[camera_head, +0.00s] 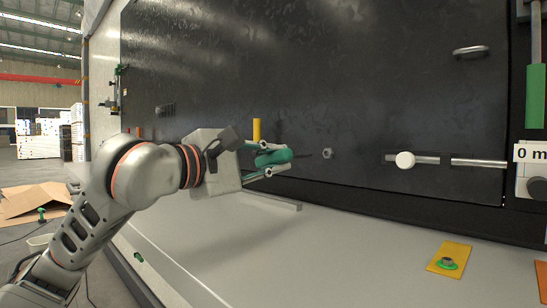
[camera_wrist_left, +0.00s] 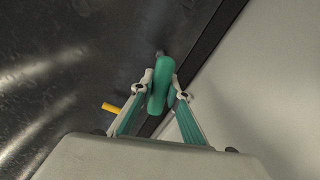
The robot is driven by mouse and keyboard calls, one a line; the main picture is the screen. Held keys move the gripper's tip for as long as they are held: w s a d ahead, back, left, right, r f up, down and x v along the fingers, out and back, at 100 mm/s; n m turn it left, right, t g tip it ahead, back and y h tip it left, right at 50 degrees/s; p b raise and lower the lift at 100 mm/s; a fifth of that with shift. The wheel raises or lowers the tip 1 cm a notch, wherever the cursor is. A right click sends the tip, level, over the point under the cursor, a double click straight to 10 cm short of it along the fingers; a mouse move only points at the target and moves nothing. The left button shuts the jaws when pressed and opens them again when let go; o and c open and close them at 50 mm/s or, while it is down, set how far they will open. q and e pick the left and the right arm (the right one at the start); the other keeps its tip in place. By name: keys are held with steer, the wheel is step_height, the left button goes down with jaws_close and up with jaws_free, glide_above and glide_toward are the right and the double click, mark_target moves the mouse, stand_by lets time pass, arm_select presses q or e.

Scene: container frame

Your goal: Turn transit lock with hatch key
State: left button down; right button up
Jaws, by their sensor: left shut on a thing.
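My left gripper (camera_head: 284,160) is shut on a hatch key with a green handle (camera_head: 273,157), in front of the dark panel. In the left wrist view, the green handle (camera_wrist_left: 159,92) sits between the two fingers (camera_wrist_left: 162,94). A thin dark shaft seems to point from the handle toward a small grey stud on the panel, likely the transit lock (camera_head: 327,153). In the head view the handle is apart from the stud; I cannot tell whether the shaft touches it. In the left wrist view a small grey end shows beyond the handle. My right gripper is not in view.
A yellow post (camera_head: 257,130) stands out from the panel behind my gripper. A bar with a white knob (camera_head: 404,160) is on the panel at right. A yellow plate (camera_head: 443,265) with a green-and-grey piece lies on the grey ledge (camera_head: 330,245), which is otherwise mostly clear.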

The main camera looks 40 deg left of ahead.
mark_target(298, 156)
arm_select(q)
steer(key=m, duration=0.2)
steer(key=shift+r+m, duration=0.1)
steer(key=shift+m, duration=0.3)
steer(key=shift+w+m, duration=0.25)
steer(key=shift+m, duration=0.15)
steer(key=w, duration=0.3)
steer(key=shift+w+d, duration=0.15)
steer(key=shift+d, duration=0.05)
steer(key=shift+w+p, duration=0.35)
steer(key=shift+w, duration=0.45)
steer(key=shift+w+d+p, duration=0.1)
steer(key=shift+w+p, duration=0.2)
steer(key=shift+w, duration=0.4)
stand_by(0.6)
stand_by(0.4)
